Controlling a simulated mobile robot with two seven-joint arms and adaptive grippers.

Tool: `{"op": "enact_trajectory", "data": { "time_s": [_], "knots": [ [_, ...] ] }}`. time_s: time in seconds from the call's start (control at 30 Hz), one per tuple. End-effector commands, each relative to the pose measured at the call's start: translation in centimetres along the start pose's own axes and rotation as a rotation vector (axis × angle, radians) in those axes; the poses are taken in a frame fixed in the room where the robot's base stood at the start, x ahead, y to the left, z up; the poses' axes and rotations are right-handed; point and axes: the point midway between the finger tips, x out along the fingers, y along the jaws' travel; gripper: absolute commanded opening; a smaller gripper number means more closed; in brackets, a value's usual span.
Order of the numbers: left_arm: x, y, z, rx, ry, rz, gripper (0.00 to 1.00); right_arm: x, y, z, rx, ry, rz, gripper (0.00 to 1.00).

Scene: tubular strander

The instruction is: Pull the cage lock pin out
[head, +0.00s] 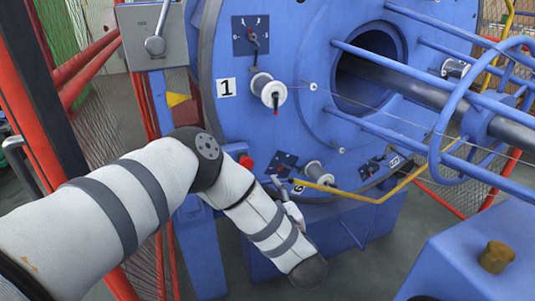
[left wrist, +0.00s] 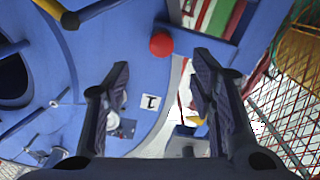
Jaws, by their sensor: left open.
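A red round knob (head: 246,162), which I take to be the head of the cage lock pin, shows beside the lower left rim of the blue cage disc (head: 232,120). The knob's shaft is hidden. In the left wrist view the red knob (left wrist: 162,44) lies between the lines of my two fingers, slightly past their tips. My left gripper (left wrist: 162,62) is open, with its black fingers wide apart and nothing between them. I see no contact with the knob. In the head view my left forearm hangs in front of the machine and the fingers cannot be made out clearly.
The disc carries a white spool (head: 268,90) and a "1" label (head: 226,88). A yellow bent bar (head: 380,197) crosses lower right. A grey lever box (head: 152,38) stands upper left. Red mesh fencing (head: 100,85) is close on the left. A blue housing (head: 470,250) is lower right.

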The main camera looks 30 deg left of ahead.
Motion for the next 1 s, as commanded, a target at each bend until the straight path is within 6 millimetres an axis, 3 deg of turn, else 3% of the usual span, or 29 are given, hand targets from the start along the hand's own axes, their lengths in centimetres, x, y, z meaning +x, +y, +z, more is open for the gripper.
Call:
{"op": "enact_trajectory", "data": {
  "time_s": [0.5,0.63,0.87,0.9,1.0],
  "knots": [
    [10.7,-0.1,0.2,0.0,0.001,-0.002,0.51,1.2,0.1,0.7,0.0,-0.034,0.002,0.57],
    [11.8,0.0,0.1,-0.001,0.0,0.0,0.51,1.4,0.1,0.8,0.0,-0.037,0.002,0.57],
    [12.0,0.1,-0.1,-0.002,0.0,0.002,0.51,1.3,0.1,0.8,0.0,-0.036,0.002,0.57],
    [12.0,0.1,-0.1,-0.002,0.0,0.002,0.48,1.3,0.1,0.8,0.0,-0.036,0.002,0.57],
    [11.9,0.1,-0.1,-0.001,0.0,0.002,0.26,1.3,0.1,0.7,0.0,-0.036,0.002,0.57]
  ]
}}
